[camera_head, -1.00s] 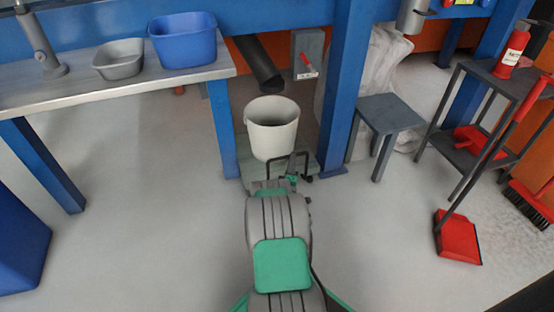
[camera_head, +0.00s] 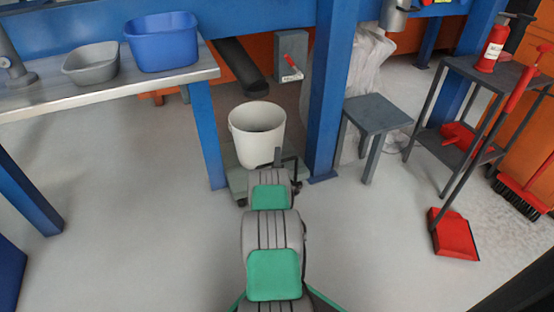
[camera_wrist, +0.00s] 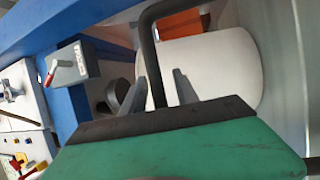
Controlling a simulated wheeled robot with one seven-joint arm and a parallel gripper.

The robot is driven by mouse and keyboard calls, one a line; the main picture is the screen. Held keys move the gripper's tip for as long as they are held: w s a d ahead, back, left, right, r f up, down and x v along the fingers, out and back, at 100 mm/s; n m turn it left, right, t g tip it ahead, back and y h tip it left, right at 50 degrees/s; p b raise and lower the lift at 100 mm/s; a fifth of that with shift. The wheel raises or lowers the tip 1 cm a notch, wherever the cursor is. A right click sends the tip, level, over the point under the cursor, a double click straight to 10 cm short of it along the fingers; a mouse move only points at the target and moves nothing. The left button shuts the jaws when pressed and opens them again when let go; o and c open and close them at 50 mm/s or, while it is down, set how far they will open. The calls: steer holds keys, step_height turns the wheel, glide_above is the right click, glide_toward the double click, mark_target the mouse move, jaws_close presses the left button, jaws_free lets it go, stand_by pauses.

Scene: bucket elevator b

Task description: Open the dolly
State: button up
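The dolly (camera_head: 237,184) is a low grey-green platform on the floor between two blue posts, with a white bucket (camera_head: 257,150) on it. Its dark bent handle (camera_wrist: 152,50) rises in the wrist view, in front of the white bucket (camera_wrist: 215,65). My gripper (camera_wrist: 158,84) has its two grey fingers apart, with the handle's bar between them. Gaps show on both sides of the bar, and I cannot tell any contact. In the head view my arm hides much of the handle, and only a dark finger (camera_head: 278,156) of my gripper shows.
A blue post (camera_head: 328,100) stands just right of the dolly, with a grey stool (camera_head: 376,114) beyond it. A bench (camera_head: 110,90) with two basins is at the left. A red dustpan (camera_head: 453,235) lies at the right. The floor in front is mostly clear.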

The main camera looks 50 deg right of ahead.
steer(key=shift+c, duration=0.5)
jaws_close()
stand_by(0.9)
